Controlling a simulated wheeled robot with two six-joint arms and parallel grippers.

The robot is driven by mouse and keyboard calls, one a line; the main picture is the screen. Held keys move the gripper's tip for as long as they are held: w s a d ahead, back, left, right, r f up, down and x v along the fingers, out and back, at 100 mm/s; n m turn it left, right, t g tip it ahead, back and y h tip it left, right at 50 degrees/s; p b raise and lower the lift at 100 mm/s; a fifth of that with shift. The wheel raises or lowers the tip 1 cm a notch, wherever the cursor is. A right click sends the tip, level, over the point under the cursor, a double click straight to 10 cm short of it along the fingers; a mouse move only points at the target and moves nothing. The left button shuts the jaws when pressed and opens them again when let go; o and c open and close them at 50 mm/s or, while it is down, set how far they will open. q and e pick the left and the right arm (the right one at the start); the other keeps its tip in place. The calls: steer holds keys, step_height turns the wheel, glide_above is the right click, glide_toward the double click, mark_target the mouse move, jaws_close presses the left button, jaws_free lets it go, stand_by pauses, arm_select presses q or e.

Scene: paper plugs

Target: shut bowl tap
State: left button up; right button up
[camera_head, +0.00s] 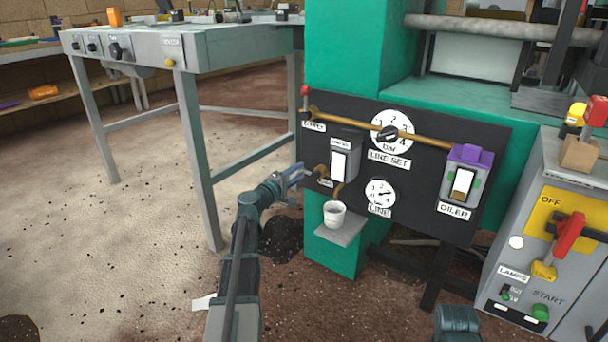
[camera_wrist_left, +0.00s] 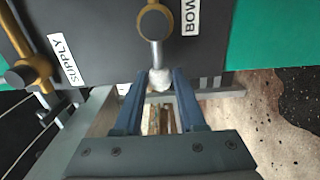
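The bowl tap (camera_head: 321,170) is a small brass fitting at the lower left of the black panel. In the left wrist view its brass ring (camera_wrist_left: 155,22) has a silver lever that points down to a pale round knob (camera_wrist_left: 160,79). A partly cut-off "BOW" label (camera_wrist_left: 190,18) is beside it. My left gripper (camera_head: 301,172) is at the panel's left edge, by the tap. In the left wrist view its blue fingers (camera_wrist_left: 159,84) are apart, with the knob between their tips; I cannot tell whether they touch it.
A white cup (camera_head: 334,213) stands on a small grey shelf (camera_head: 340,232) below the tap. The supply tap (camera_wrist_left: 32,72) is to the left. The panel (camera_head: 425,160) also carries gauges and the oiler (camera_head: 463,182). A grey bench (camera_head: 205,48) stands left, with open floor before it.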

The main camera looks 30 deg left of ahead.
arm_select(q)
steer(key=shift+c, duration=0.4)
steer(key=shift+d+r+m+p, duration=0.1)
steer(key=shift+r+m+p, duration=0.3)
steer(key=shift+m, duration=0.4)
steer(key=shift+r+m+p, duration=0.4)
steer(key=shift+m, duration=0.4)
steer(key=shift+d+r+m+p, duration=0.2)
steer(key=shift+r+m+p, duration=0.2)
steer(key=shift+m, duration=0.4)
steer(key=shift+d+r+m+p, duration=0.15)
steer(key=shift+r+m+p, duration=0.2)
steer(key=shift+m, duration=0.45)
